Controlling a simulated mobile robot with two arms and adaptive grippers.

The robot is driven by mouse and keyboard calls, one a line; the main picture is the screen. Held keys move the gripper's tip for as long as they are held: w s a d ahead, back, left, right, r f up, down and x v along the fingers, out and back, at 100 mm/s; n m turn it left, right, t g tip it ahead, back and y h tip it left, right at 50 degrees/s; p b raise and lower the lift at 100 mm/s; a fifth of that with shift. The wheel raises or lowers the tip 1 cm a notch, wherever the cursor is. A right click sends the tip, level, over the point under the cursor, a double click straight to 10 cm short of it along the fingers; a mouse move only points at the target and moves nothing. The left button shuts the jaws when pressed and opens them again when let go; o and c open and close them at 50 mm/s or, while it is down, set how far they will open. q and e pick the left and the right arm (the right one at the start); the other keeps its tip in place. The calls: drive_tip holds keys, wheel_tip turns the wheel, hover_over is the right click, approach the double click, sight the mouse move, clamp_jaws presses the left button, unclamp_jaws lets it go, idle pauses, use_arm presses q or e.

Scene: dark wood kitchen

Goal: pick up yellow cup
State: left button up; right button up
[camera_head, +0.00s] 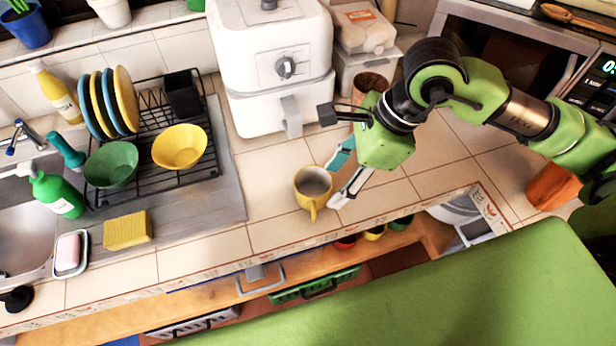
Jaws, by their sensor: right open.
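A yellow cup (311,190) stands upright on the tiled counter, near the front edge and in front of the white air fryer. Its handle points toward the counter's front edge. My right gripper (333,184) is open and comes in from the right. Its two fingers are close to the cup's right side, one behind and one toward the front. I cannot tell whether a finger touches the cup. My left gripper is not in view.
The white air fryer (275,62) stands behind the cup. A dish rack (150,150) with plates and bowls is at left, beside a yellow sponge (127,230) and a sink (22,215). An orange block (552,187) sits at right. The counter left of the cup is clear.

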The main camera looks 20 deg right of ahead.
sight(314, 210)
drive_tip(key=a+f, duration=0.1)
drive_tip(key=f+p, duration=0.1)
drive_tip(key=f, duration=0.1)
drive_tip(key=s+a+f, duration=0.1)
drive_tip(key=f, duration=0.1)
drive_tip(key=shift+a+f, duration=0.2)
drive_tip(key=shift+a, duration=0.1)
drive_tip(key=p+x, duration=0.2)
drive_tip(key=shift+w+f, duration=0.3)
drive_tip(key=shift+f, duration=0.1)
drive_tip(key=p+x, duration=0.1)
drive_tip(key=x, duration=0.1)
drive_tip(key=shift+w+f, duration=0.15)
drive_tip(key=shift+f, duration=0.25)
drive_tip(key=shift+w+a+f, duration=0.1)
drive_tip(key=shift+f, duration=0.45)
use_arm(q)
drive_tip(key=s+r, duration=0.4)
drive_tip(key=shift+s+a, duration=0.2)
use_arm(e)
clamp_jaws()
